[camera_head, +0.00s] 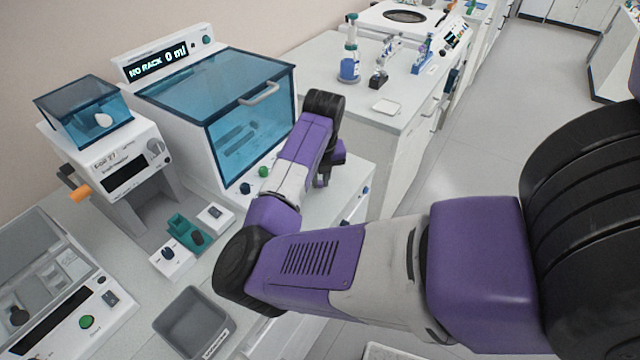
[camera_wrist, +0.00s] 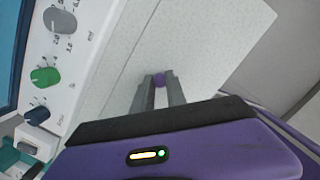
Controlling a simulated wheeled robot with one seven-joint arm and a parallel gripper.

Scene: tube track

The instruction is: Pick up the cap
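The cap (camera_wrist: 159,79) is small, round and purple. In the wrist view it sits between the tips of my gripper (camera_wrist: 159,84). The two grey fingers lie close on either side of it, with no clear gap at the tips, so the gripper looks shut on it. Whether the cap still touches the pale counter below cannot be told. In the head view my gripper (camera_head: 324,176) is over the counter beside the blue-lidded machine, mostly hidden by my purple arm, and the cap cannot be made out there.
The machine with a blue lid (camera_head: 240,107) and knobs stands close to the left of my gripper. A grey bin (camera_head: 190,322), a teal holder (camera_head: 188,232) and a smaller device (camera_head: 105,160) are further left. The counter's edge and floor are to the right.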

